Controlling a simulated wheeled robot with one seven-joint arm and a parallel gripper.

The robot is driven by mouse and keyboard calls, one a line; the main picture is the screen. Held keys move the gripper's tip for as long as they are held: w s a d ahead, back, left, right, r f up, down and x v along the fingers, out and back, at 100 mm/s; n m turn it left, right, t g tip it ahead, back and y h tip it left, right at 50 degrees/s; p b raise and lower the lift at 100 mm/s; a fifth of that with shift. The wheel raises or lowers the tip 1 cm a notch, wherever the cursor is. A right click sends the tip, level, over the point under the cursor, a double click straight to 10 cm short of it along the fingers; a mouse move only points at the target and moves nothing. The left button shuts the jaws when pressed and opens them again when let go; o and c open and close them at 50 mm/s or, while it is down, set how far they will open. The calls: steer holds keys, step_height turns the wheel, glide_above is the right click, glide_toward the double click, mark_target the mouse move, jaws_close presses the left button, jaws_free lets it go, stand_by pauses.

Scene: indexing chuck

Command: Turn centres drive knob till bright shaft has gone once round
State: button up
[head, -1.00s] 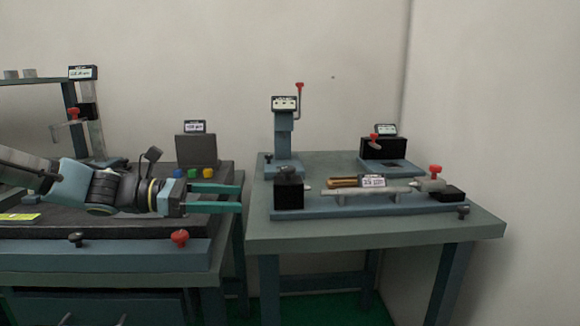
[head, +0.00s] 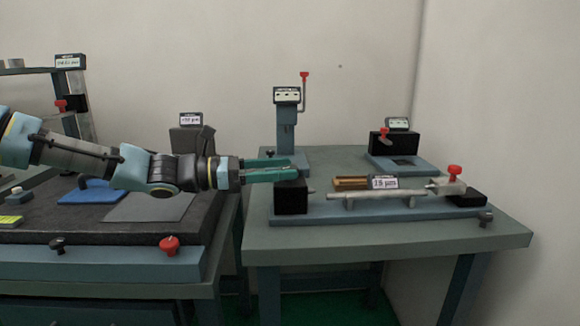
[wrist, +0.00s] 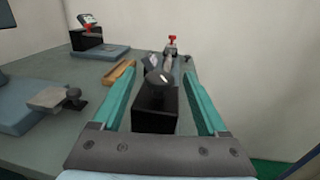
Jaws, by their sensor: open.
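The bright shaft (head: 375,195) lies level along the blue centres base on the right table. At its left end stands a black drive block (head: 291,198). A dark round drive knob (wrist: 160,79) sits at the block's top in the wrist view; in the head view my fingers largely hide it. My gripper (head: 294,170) reaches in from the left, open and empty. In the wrist view its green fingers pass on either side of the knob, with a gap at each side. I cannot tell its exact height relative to the knob.
A tailstock with a red knob (head: 454,170) holds the shaft's right end. A display (head: 383,182) stands by a brass-coloured piece (head: 349,183). A column stand (head: 287,125) rises behind my gripper; its small dark knob (wrist: 72,92) is left in the wrist view.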

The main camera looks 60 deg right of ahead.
steer(key=shift+x, duration=1.1)
jaws_close()
